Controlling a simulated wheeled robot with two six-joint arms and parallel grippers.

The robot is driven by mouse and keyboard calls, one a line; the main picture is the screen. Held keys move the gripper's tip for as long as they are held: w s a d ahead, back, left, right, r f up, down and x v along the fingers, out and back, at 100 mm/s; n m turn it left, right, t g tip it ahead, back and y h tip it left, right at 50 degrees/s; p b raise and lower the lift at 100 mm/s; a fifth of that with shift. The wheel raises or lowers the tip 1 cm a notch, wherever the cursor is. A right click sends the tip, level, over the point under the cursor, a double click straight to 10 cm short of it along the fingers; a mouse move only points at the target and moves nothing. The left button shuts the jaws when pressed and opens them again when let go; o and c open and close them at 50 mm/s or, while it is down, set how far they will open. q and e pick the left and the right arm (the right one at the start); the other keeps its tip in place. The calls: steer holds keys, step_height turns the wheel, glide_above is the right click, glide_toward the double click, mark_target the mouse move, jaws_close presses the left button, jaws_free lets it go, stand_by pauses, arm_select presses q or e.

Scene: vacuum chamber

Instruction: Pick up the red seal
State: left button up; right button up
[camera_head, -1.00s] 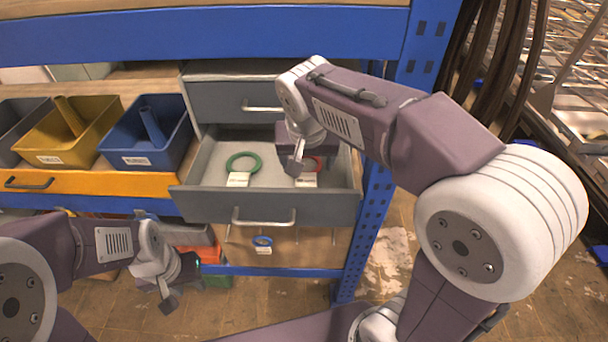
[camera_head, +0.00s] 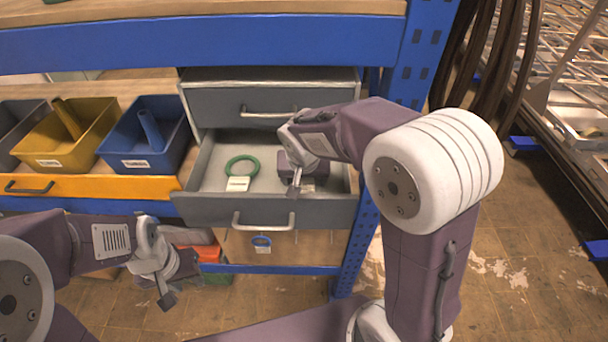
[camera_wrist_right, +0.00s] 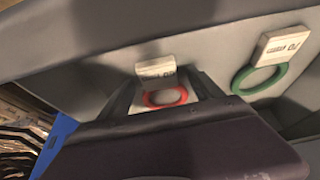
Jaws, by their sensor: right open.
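The red seal (camera_wrist_right: 165,97) is a small red ring with a white label (camera_wrist_right: 157,72), lying in the open grey drawer. In the right wrist view it shows between the two dark fingers of my right gripper (camera_wrist_right: 166,92), which is open. I cannot tell whether the fingers touch it. In the head view my right gripper (camera_head: 294,182) is inside the right part of the drawer and hides the red seal. My left gripper (camera_head: 170,285) is low at the left, outside the drawer and away from the seal; its jaw state is unclear.
A green seal (camera_head: 242,165) with a label lies left in the drawer (camera_head: 270,208). Yellow (camera_head: 85,145) and blue (camera_head: 165,155) bins stand left. A blue post (camera_head: 362,235) is close on the right.

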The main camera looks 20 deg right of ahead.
steer(key=shift+s+r, duration=0.1)
steer(key=shift+s, duration=0.15)
steer(key=c, duration=1.4)
steer(key=shift+w, duration=0.1)
steer(key=shift+c, duration=0.2)
steer(key=shift+w+r, duration=0.1)
steer(key=shift+r, duration=0.3)
steer(key=r, duration=0.2)
steer(key=r+b, duration=0.1)
steer(key=r, duration=0.3)
steer(key=shift+a, duration=0.4)
steer(key=w+a, duration=0.2)
steer(key=a, duration=0.3)
steer(key=w+a+b, duration=0.1)
steer(key=w+a, duration=0.1)
steer(key=a, duration=0.3)
steer(key=w+a, duration=0.1)
steer(key=a, duration=0.4)
steer(key=shift+w+a+r, duration=0.1)
steer(key=shift+w, duration=0.3)
steer(key=shift+w+a, duration=0.15)
steer(key=shift+a, duration=0.3)
